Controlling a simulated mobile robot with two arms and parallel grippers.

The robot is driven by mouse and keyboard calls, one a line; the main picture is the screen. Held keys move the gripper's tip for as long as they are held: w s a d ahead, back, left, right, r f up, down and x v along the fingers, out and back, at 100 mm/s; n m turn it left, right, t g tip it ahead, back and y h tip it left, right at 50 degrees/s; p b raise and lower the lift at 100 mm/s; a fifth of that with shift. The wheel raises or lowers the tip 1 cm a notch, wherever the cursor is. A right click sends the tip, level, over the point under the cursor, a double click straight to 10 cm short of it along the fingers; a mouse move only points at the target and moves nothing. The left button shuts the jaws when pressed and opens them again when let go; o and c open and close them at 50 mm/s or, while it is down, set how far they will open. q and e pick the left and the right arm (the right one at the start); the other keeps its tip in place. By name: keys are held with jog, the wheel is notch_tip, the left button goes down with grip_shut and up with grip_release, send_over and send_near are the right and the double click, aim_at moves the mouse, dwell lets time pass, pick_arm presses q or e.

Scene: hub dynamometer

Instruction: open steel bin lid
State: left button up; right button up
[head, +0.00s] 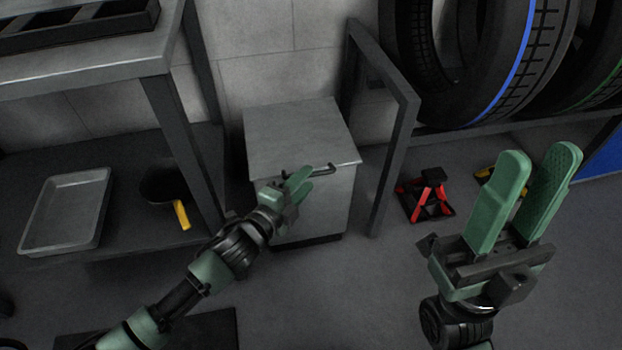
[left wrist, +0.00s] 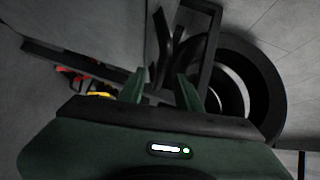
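The steel bin (head: 315,205) is a grey box on the floor, with its flat lid (head: 300,130) lying shut. A dark bar handle (head: 318,170) runs along the lid's front edge. My left gripper (head: 300,181) is at this handle, over its left part. In the left wrist view, the fingers of my left gripper (left wrist: 160,84) stand apart, with a dark bar, likely the handle, showing in and beyond the gap; contact is not clear. My right gripper (head: 525,190) is open and empty, away to the right of the bin.
A metal workbench (head: 80,65) with a lower shelf stands left of the bin, holding a grey tray (head: 68,210). A dark rack frame (head: 396,150) stands close on the bin's right. Tyres (head: 490,60) are behind it. A red stand (head: 428,195) is on the floor.

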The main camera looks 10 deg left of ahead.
aim_at(311, 176)
pick_arm(q)
jog(key=shift+b+x, duration=0.35)
jog(key=shift+x, duration=1.3)
grip_shut()
